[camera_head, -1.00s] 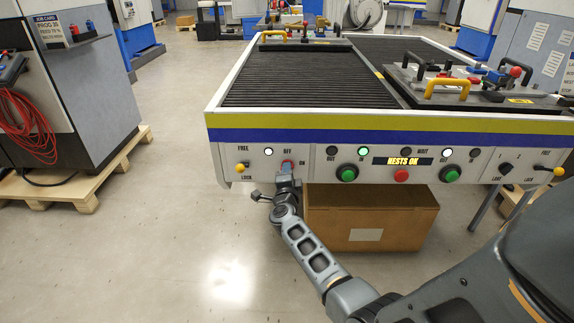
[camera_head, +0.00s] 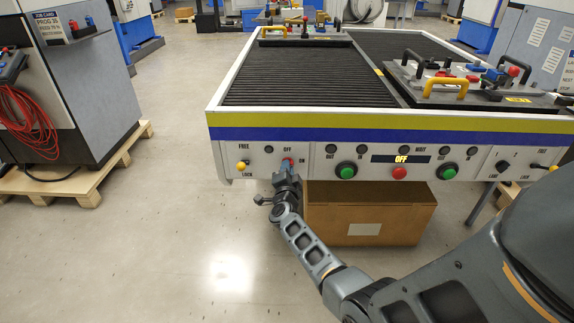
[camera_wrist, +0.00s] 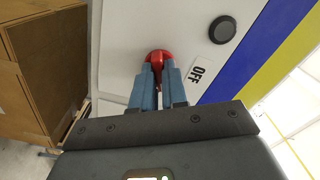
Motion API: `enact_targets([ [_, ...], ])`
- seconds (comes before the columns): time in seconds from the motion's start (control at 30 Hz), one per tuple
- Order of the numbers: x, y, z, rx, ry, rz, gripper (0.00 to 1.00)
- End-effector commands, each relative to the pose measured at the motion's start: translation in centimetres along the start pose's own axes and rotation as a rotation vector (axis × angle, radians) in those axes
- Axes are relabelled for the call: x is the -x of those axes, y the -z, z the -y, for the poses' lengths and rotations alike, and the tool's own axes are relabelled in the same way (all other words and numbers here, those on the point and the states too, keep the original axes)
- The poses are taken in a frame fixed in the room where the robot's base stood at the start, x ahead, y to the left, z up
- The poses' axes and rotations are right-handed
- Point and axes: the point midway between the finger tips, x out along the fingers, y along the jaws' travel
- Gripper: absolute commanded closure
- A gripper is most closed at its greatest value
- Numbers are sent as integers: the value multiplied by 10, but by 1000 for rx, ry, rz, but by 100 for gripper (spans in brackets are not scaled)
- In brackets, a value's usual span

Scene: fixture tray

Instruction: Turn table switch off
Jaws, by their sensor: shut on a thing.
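The table switch is a red knob (camera_wrist: 158,57) on the table's white front panel, below the OFF label (camera_head: 287,149) and left of the ON label. My gripper (camera_wrist: 157,78) is shut on the red knob, its two blue fingers on either side of it. In the head view my gripper (camera_head: 287,170) hides most of the knob. The table's display (camera_head: 401,159) reads OFF and the round lamps along the panel are dark. The OFF label also shows clear in the wrist view, right of the fingers.
Left of my gripper is a yellow FREE/LOCK lever (camera_head: 242,166). Green buttons (camera_head: 346,171) and a red button (camera_head: 400,173) sit to the right. A cardboard box (camera_head: 372,200) stands under the table. A clamp plate with a yellow handle (camera_head: 446,87) lies on top.

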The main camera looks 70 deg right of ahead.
Motion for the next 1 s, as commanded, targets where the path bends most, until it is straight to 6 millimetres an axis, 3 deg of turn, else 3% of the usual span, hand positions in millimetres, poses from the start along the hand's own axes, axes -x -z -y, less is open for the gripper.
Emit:
enact_targets([
  [0.7,1,0,0,439,-2,5,100],
  [1.0,1,-1,-2,494,-1,4,100],
])
